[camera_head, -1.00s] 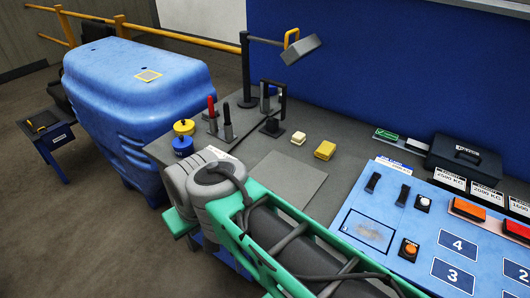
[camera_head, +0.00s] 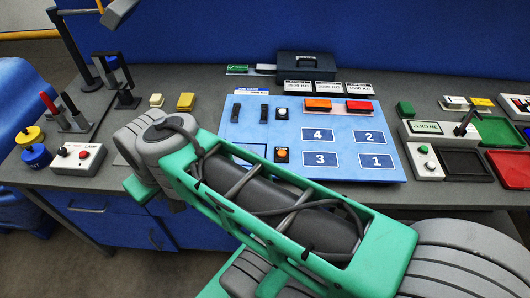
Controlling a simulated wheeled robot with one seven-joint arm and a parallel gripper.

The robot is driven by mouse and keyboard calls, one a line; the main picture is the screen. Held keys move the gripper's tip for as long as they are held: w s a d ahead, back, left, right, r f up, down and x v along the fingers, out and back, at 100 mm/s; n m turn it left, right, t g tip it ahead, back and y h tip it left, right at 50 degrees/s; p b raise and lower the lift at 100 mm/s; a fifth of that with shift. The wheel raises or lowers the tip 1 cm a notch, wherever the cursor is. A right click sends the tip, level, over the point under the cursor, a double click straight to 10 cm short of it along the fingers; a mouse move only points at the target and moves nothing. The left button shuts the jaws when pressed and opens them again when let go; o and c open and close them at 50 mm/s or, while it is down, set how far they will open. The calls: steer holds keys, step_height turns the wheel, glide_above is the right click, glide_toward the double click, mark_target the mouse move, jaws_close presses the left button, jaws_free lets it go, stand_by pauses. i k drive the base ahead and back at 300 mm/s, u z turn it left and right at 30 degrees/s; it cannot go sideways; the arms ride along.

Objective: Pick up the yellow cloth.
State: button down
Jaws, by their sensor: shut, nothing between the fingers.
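A small yellow block-like item (camera_head: 185,101), which could be the folded yellow cloth, lies on the grey worktop towards the back left. It is too small to tell cloth from sponge. A smaller cream block (camera_head: 156,100) lies just left of it, apart. My green and grey arm crosses the front of the view, its grey joint in front of and below the yellow item. My gripper is not in view; the arm hides part of the worktop and panel.
A blue panel (camera_head: 378,142) with numbered squares and buttons fills the middle of the worktop. A dark box (camera_head: 305,64) stands behind it. A lamp control box (camera_head: 77,160), blue and yellow pots and upright handles stand at left. Trays (camera_head: 464,163) and a balance are at right.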

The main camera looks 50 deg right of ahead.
mark_target(187, 102)
steer(key=z, duration=2.3)
steer(key=k, duration=0.85)
steer(key=u, duration=0.95)
steer(key=i, duration=1)
